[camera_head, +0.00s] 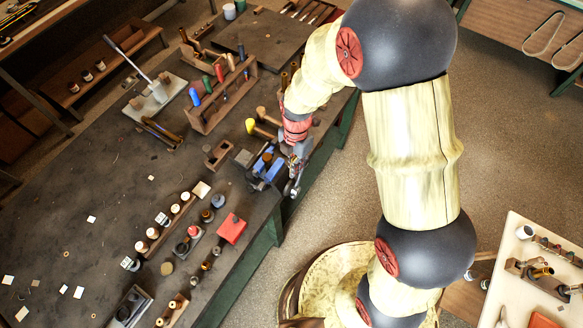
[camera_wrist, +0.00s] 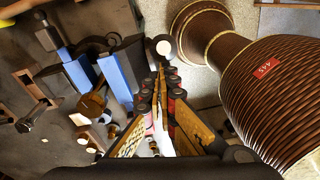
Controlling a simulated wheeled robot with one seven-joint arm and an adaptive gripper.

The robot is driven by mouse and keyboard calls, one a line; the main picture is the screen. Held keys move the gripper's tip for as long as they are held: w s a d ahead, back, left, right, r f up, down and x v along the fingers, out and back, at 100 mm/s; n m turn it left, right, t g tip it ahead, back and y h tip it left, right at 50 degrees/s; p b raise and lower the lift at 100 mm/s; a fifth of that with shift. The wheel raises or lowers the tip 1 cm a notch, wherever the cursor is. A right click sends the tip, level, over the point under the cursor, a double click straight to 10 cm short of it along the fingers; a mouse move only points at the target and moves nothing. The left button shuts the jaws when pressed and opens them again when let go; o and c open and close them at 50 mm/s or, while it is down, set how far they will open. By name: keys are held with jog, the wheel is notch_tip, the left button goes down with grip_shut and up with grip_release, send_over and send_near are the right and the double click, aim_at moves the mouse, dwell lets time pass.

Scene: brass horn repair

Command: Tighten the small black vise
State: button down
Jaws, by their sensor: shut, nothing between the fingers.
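A small vise (camera_head: 267,165) with blue jaw faces and dark body parts stands at the right edge of the dark workbench. In the wrist view its blue jaw plates (camera_wrist: 116,77) and dark blocks lie left of my fingers. A dark round piece with a pale end (camera_wrist: 163,47) shows just beyond the fingertips; I cannot tell whether it belongs to the vise handle. My gripper (camera_wrist: 160,74) is shut and holds nothing. In the head view my gripper (camera_head: 292,184) is beside the vise on its right, at the bench edge. Contact with the vise cannot be made out.
A wooden tool rack (camera_head: 222,98) stands behind the vise, with a yellow-ended mallet (camera_head: 251,126) nearer. A red box (camera_head: 231,229) and several small jars are in front. A pale table (camera_head: 515,265) stands at the lower right.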

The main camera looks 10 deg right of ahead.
jog(key=shift+w+d, duration=0.1)
jog(key=shift+w+d+f+g+b, duration=0.1)
jog(key=shift+w+d+g+b, duration=0.15)
jog(key=shift+w+g+b, duration=0.1)
jog(key=shift+y, duration=0.3)
jog(key=w+d+f+b, duration=0.2)
jog(key=w+d+b, duration=0.1)
jog(key=w+b, duration=0.1)
jog(key=shift+w+d+b, duration=0.3)
dwell(0.4)
dwell(0.4)
